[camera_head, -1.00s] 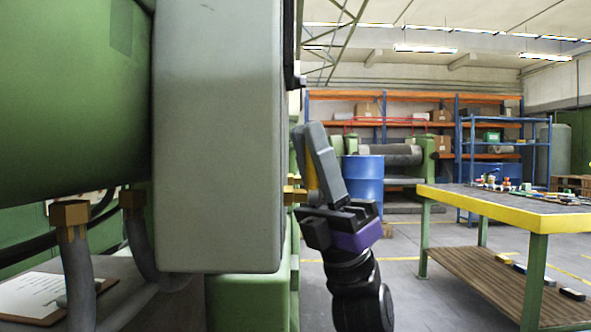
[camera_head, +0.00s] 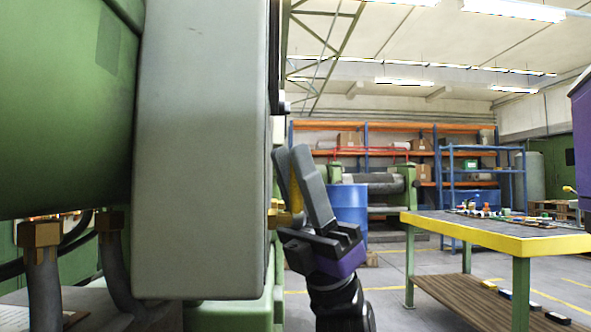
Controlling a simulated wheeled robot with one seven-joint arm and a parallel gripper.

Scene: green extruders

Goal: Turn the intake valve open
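The intake valve shows as a brass fitting (camera_head: 279,214) on the right side of the large grey housing (camera_head: 200,150), with a narrow yellow handle (camera_head: 296,195) rising from it. My gripper (camera_head: 303,165) is at this handle, its two dark grey fingers pointing up. The yellow strip shows between the fingers, so they stand on either side of it. I cannot tell whether the fingers press on the handle or only surround it. The left finger and the housing edge hide part of the valve.
A green cylinder (camera_head: 60,110) fills the left. Brass fittings with grey hoses (camera_head: 40,240) hang below it. A yellow-edged workbench (camera_head: 500,240) stands at the right. A blue barrel (camera_head: 350,205) and shelves (camera_head: 395,127) are behind. Floor between gripper and bench looks clear.

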